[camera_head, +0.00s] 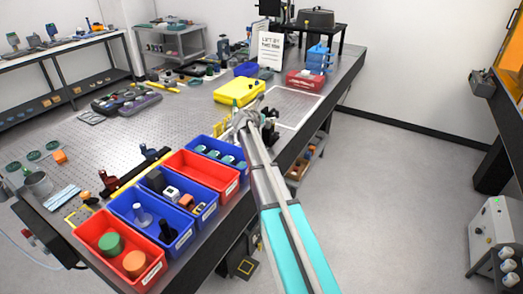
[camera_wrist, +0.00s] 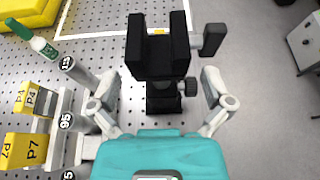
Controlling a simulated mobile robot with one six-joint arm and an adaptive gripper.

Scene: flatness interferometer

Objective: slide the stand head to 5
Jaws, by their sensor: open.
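In the wrist view a black stand with a U-shaped head (camera_wrist: 147,62) stands on the perforated table. A side knob (camera_wrist: 213,38) sticks out at the head's upper right, and a smaller knob (camera_wrist: 190,86) sits lower on the post. My gripper (camera_wrist: 160,88) is open, with one finger on each side of the stand's lower part; I see gaps on both sides. No scale or 5 mark is readable on the stand. In the head view my gripper (camera_head: 248,118) is at the table, beside the small black stand (camera_head: 269,127), which is partly hidden.
Blue and red bins (camera_head: 205,170) line the table's front edge. A yellow case (camera_head: 238,91) lies behind.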

